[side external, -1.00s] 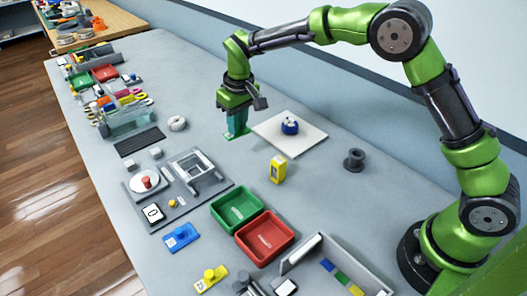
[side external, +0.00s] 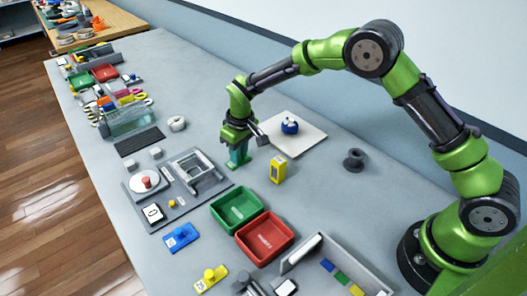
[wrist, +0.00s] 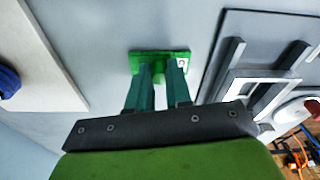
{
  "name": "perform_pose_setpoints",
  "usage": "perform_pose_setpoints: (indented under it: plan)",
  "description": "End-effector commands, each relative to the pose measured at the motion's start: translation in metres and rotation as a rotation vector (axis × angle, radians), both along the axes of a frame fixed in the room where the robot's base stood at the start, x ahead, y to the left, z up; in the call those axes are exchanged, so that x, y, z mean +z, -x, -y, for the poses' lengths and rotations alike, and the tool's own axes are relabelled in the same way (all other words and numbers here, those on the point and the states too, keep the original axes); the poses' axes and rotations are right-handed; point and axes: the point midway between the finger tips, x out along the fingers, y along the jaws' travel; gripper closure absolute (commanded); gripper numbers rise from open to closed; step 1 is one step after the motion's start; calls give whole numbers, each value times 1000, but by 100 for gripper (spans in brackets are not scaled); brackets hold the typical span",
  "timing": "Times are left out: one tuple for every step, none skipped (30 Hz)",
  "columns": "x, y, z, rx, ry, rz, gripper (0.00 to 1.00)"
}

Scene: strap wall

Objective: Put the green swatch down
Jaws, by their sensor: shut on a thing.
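The green swatch (wrist: 160,56) is a flat green plate with a small white mark at one end. My gripper (wrist: 159,72) is shut on it, with the teal fingers reaching down to its middle. In the side view my gripper (side external: 238,156) points down over the grey table, with the green swatch (side external: 238,165) at its fingertips, low over or on the surface. I cannot tell whether the swatch touches the table. The fingers hide part of it.
A white board (side external: 291,134) with a blue object lies behind my gripper. A grey fixture plate (side external: 211,188) lies to the left. Green (side external: 237,207) and red (side external: 265,237) trays, plus blue (side external: 181,237) and yellow (side external: 211,278) swatches, lie nearer.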

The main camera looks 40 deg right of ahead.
Motion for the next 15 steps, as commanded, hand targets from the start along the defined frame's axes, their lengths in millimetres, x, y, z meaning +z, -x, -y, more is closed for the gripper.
perform_pose_setpoints:
  plan:
    - [1, 0, 0, 0, 0, 1, 100]
    - [1, 0, 0, 0, 0, 1, 100]
    - [1, 0, 0, 0, 0, 1, 100]
    - [1, 0, 0, 0, 0, 1, 100]
    - [1, 0, 0, 0, 0, 1, 100]
    - [0, 0, 0, 0, 0, 1, 100]
    - [-1, 0, 0, 0, 0, 1, 100]
    - [-2, 0, 0, 0, 0, 0, 100]
    - [-2, 0, 0, 0, 0, 1, 74]
    - [-2, 0, 0, 0, 0, 1, 70]
    - [-2, 0, 0, 0, 0, 1, 65]
    - [-2, 0, 0, 0, 0, 1, 59]
    - [-2, 0, 0, 0, 0, 1, 55]
    - [-2, 0, 0, 0, 0, 1, 55]
    - [-2, 0, 0, 0, 0, 1, 55]
